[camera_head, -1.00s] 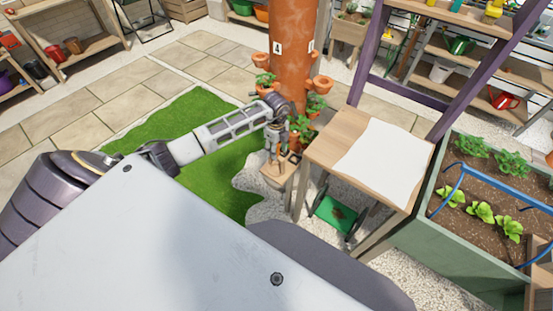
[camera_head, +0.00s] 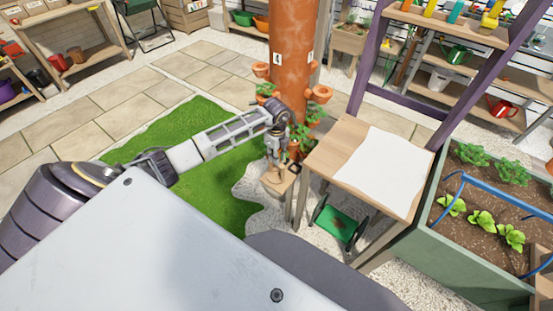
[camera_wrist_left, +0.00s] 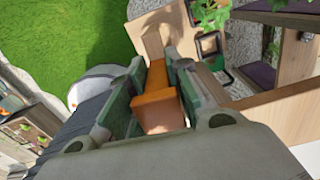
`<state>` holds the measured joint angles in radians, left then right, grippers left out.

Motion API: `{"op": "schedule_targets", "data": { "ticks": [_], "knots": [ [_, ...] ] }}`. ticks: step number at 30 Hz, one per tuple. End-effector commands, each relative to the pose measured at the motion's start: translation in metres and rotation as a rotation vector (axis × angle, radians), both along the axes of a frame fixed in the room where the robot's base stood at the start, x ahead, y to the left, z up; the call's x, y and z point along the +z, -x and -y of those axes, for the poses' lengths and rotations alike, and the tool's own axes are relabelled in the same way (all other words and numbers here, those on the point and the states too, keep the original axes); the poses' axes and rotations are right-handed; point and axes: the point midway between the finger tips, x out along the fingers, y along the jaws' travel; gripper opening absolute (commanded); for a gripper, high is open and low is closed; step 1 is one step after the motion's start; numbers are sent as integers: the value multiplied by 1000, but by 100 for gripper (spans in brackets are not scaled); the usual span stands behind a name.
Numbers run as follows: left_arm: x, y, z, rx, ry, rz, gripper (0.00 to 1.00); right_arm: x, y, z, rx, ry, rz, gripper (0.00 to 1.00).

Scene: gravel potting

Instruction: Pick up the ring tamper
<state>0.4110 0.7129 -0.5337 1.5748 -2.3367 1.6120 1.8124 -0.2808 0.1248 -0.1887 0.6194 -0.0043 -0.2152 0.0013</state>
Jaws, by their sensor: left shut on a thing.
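My left gripper (camera_head: 273,161) is low over a small wooden stand (camera_head: 279,184), left of the wooden table. In the left wrist view my left gripper (camera_wrist_left: 155,100) has its fingers closed on both sides of an orange-brown block, which I take to be the ring tamper's handle (camera_wrist_left: 158,108). Its lower end reaches toward the pale stand top (camera_wrist_left: 160,33); whether it touches is hidden. A dark square frame (camera_wrist_left: 210,44) lies beside the fingers; I cannot tell if it belongs to the tamper. My right gripper is not in view.
The wooden table (camera_head: 335,150) with a white sheet (camera_head: 385,165) stands close on the right. A terracotta column (camera_head: 293,50) with small potted plants rises behind the gripper. A green planter bed (camera_head: 440,245) is farther right. Green turf (camera_head: 185,125) lies open on the left.

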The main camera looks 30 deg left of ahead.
Motion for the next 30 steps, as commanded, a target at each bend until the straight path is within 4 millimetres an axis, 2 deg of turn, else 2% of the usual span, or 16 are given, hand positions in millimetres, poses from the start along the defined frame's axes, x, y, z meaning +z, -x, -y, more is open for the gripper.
{"op": "schedule_targets", "data": {
  "ticks": [16, 21, 30],
  "knots": [
    [75, -1, 0, 0, -2, 3, 0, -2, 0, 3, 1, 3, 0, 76],
    [85, 0, -1, 1, -2, 1, 0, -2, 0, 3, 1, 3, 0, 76],
    [86, 0, -1, 1, -1, 0, 0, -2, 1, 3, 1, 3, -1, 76]
  ]
}}
